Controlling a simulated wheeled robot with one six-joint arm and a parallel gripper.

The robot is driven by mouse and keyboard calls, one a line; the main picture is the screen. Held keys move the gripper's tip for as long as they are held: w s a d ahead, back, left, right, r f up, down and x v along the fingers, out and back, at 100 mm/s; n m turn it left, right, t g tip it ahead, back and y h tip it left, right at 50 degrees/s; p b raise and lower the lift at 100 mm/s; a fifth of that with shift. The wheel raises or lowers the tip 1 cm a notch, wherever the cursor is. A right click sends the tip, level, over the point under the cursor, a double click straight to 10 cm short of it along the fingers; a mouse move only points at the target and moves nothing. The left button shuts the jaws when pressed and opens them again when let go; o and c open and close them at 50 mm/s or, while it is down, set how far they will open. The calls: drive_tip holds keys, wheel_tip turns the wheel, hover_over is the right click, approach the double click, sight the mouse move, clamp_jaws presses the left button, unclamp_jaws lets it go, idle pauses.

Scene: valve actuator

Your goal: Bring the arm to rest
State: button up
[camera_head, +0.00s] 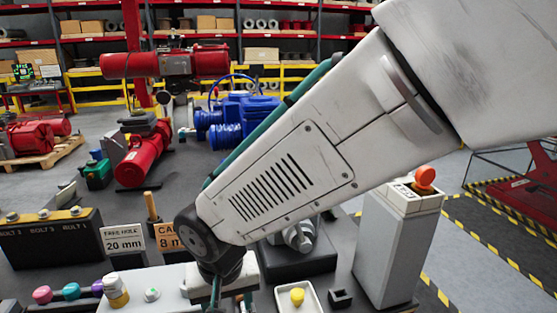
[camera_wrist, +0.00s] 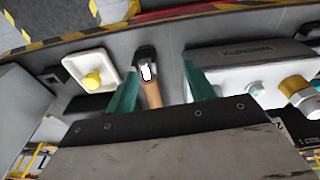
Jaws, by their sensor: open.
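My arm reaches from the upper right down over the bench in the head view. My gripper (camera_head: 232,296) points down at the bench's front, its fingertips partly cut off by the frame edge. In the wrist view my gripper (camera_wrist: 160,68) has its two teal fingers apart. A tool with a wooden handle (camera_wrist: 153,96) and a dark head (camera_wrist: 145,60) shows between them. Gaps show on both sides of the handle, and its lower end is hidden behind my gripper body.
A white housing (camera_wrist: 232,75) lies close right of the fingers. A white tray (camera_wrist: 75,64) with a yellow knob (camera_wrist: 92,80) lies left. In the head view, a grey pedestal with an orange button (camera_head: 425,176) stands right, and a red actuator (camera_head: 145,155) stands behind.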

drive_tip(key=s+d+r+m, duration=0.1)
drive_tip(key=s+d+r, duration=0.2)
drive_tip(key=d, duration=0.9)
drive_tip(key=s+d+r+m, duration=0.1)
drive_tip(key=s+d+r, duration=0.3)
drive_tip(key=d, duration=0.7)
drive_tip(key=s+d+r+m, duration=0.1)
drive_tip(key=s+d+r, duration=0.3)
drive_tip(key=d, duration=0.8)
drive_tip(key=shift+d+r, duration=0.35)
drive_tip(key=shift+r, duration=0.3)
